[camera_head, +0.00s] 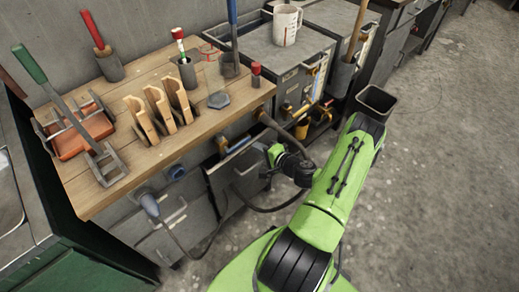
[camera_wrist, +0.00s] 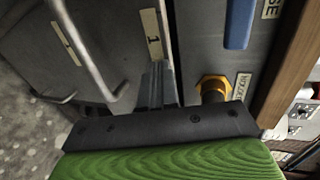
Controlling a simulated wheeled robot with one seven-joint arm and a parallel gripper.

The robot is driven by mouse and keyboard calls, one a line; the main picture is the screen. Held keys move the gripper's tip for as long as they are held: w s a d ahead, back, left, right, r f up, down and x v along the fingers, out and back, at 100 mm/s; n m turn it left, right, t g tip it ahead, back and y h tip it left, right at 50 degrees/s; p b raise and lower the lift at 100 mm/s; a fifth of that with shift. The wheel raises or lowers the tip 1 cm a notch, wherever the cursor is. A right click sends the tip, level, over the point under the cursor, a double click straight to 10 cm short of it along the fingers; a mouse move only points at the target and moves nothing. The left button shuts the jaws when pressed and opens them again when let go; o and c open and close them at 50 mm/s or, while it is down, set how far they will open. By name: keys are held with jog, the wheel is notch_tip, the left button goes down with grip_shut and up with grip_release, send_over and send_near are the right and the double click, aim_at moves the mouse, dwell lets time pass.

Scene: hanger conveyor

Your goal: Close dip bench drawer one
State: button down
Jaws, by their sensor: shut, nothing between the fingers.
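The dip bench (camera_head: 165,150) has a wooden top and grey drawer fronts below it. A grey drawer front (camera_head: 235,168) stands under the bench edge just left of my gripper (camera_head: 270,154). In the wrist view a grey front panel labelled 1 (camera_wrist: 153,47) is close ahead, with a bar handle (camera_wrist: 92,62) to its left. My gripper's narrow fingers (camera_wrist: 154,86) are shut and empty, near the labelled panel. I cannot tell whether they touch it, nor how far the drawer stands out.
A blue bar (camera_wrist: 239,22) and a brass fitting (camera_wrist: 212,88) are right of the panel. Hoses (camera_head: 285,135) hang at the bench front. Wooden hangers (camera_head: 158,108) and tools stand on top. A dark bin (camera_head: 376,100) stands right of the bench. The right floor is clear.

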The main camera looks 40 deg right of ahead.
aim_at(251, 141)
jog(key=w, duration=0.4)
jog(key=shift+a+b, duration=0.1)
jog(key=shift+b, duration=0.3)
jog(key=shift+w, duration=0.3)
jog(key=shift+r, duration=0.2)
